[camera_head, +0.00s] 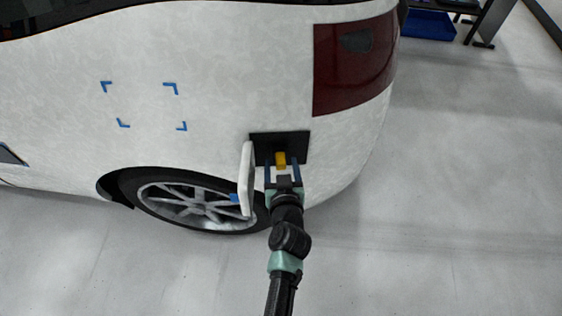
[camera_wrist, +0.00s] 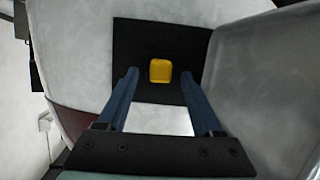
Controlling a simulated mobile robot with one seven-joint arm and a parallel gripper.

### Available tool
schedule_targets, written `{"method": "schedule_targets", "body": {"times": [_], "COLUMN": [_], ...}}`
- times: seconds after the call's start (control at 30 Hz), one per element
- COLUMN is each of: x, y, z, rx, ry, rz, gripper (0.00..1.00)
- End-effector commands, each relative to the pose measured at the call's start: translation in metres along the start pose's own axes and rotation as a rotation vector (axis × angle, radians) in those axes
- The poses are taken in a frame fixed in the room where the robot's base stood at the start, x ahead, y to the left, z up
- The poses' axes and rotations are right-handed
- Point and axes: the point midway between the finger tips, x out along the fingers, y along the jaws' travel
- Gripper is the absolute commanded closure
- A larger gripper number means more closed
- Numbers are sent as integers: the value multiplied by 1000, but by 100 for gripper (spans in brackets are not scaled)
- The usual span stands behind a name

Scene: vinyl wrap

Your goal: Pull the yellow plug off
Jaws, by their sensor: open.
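The yellow plug (camera_head: 280,159) sits in the dark square recess (camera_head: 296,146) on the white car's side, above and right of the rear wheel. In the wrist view the yellow plug (camera_wrist: 160,71) is a small rounded square on the black panel (camera_wrist: 130,50). My gripper (camera_head: 282,168) is in front of the plug, with its two blue fingers apart. In the wrist view my gripper (camera_wrist: 160,78) is open, with the plug seen between the fingertips. I cannot tell whether the fingertips reach past the plug's face. No contact is visible.
The open white flap (camera_head: 246,178) stands out just left of my gripper and also shows on the right of the wrist view (camera_wrist: 265,80). The wheel (camera_head: 190,203) is below left. A blue bin (camera_head: 428,25) lies far back right. The floor right of the car is clear.

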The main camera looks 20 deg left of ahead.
Motion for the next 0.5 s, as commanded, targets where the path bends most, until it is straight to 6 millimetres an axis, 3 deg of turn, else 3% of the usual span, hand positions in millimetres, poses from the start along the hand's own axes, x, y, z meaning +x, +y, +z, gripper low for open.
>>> {"method": "schedule_targets", "body": {"times": [0.2,0.47,0.5], "x": [12,13,13], "y": [0,0,0], "z": [-1,0,0], "rx": [0,0,0], "ry": [1,1,1], "rz": [0,0,0], "gripper": [32,32,36]}}
